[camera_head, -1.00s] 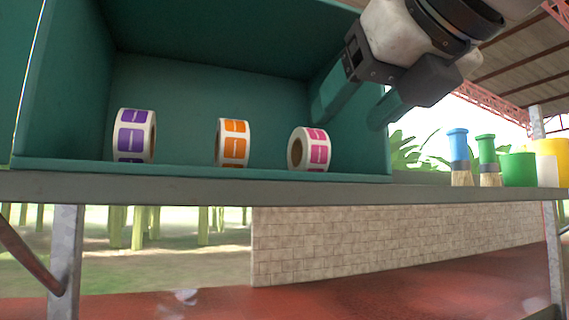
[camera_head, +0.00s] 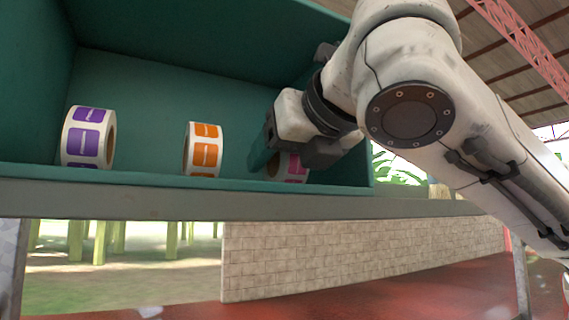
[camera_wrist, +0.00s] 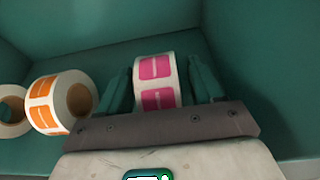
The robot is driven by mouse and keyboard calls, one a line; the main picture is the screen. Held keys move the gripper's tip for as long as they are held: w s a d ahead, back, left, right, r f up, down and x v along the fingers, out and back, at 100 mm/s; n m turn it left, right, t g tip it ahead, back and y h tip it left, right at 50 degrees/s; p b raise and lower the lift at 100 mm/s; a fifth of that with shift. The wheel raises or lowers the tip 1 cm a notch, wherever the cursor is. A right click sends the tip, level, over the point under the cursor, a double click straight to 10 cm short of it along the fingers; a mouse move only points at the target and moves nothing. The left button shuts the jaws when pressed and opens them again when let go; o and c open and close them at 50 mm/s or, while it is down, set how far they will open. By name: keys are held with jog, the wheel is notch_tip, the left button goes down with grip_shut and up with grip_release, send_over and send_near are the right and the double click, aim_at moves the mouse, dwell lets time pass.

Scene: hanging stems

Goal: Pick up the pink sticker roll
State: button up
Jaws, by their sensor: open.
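The pink sticker roll (camera_wrist: 156,82) stands on the floor of the green box, a white roll with pink labels. In the wrist view it sits between the two green fingers of my gripper (camera_wrist: 158,90), with a gap seen at the right finger; contact at the left finger is hard to tell. My gripper (camera_head: 270,165) is open. In the head view the pink roll (camera_head: 293,168) is partly hidden behind my gripper at the right end of the box.
An orange sticker roll (camera_head: 203,149) stands left of the pink one, also in the wrist view (camera_wrist: 58,103). A purple roll (camera_head: 88,138) stands further left. The green box (camera_head: 150,184) has a low front lip, a back wall and side walls close around my gripper.

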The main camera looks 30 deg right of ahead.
jog(key=shift+x, duration=0.8)
jog(key=shift+c, duration=0.2)
jog(key=c, duration=1.1)
jog(key=shift+r, duration=0.1)
